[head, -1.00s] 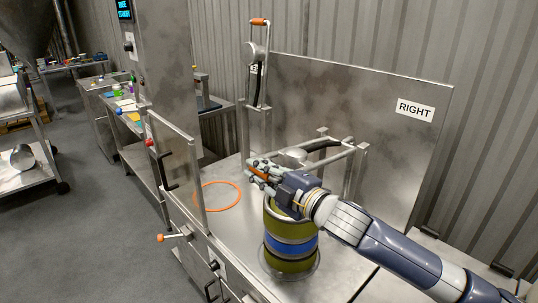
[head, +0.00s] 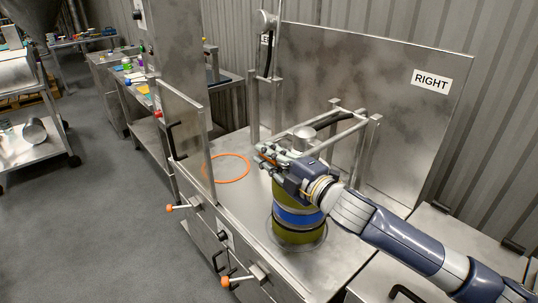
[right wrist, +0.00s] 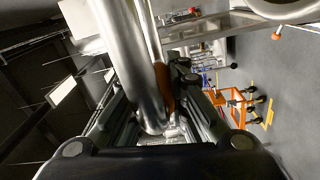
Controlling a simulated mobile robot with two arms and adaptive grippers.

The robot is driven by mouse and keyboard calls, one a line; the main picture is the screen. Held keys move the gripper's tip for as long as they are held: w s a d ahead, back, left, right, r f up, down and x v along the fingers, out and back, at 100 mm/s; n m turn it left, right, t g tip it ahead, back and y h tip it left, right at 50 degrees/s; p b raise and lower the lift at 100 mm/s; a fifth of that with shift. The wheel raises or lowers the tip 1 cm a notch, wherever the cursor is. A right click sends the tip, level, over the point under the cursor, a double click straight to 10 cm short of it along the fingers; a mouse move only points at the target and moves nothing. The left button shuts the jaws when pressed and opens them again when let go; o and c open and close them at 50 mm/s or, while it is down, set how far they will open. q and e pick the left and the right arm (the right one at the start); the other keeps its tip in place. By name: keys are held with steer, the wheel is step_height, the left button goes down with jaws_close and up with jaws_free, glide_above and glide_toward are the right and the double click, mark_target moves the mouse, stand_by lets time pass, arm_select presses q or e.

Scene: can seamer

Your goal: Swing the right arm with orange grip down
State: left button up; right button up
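The right arm with the orange grip is a metal bar frame (head: 345,130) lying low and roughly level over the machine top, in front of the panel marked RIGHT (head: 431,82). My right gripper (head: 266,156) is at its near end, above the green can with a blue band (head: 297,216). The right wrist view shows the orange grip (right wrist: 165,88) beside a thick metal tube between my gripper's fingers (right wrist: 160,115), which appear shut on it. The gripper partly hides the grip in the head view. My left gripper is not in view.
A second metal arm (head: 268,45) stands upright at the back. An orange ring (head: 228,168) lies on the machine top. Orange-knobbed levers (head: 172,208) stick out of the front. Open floor lies left.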

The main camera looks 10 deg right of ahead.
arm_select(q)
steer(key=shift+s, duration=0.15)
arm_select(e)
steer(key=shift+f, duration=0.25)
steer(key=shift+r, duration=0.2)
step_height(320, 180, up, 10)
steer(key=shift+a+f, duration=0.1)
steer(key=shift+f, duration=0.05)
stand_by(0.5)
steer(key=shift+v, duration=2.3)
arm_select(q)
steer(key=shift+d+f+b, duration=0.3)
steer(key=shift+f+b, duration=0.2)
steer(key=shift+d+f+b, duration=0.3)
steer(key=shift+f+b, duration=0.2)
arm_select(e)
steer(key=v, duration=0.8)
steer(key=shift+f, duration=0.1)
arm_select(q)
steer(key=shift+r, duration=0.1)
arm_select(e)
steer(key=shift+w, duration=0.1)
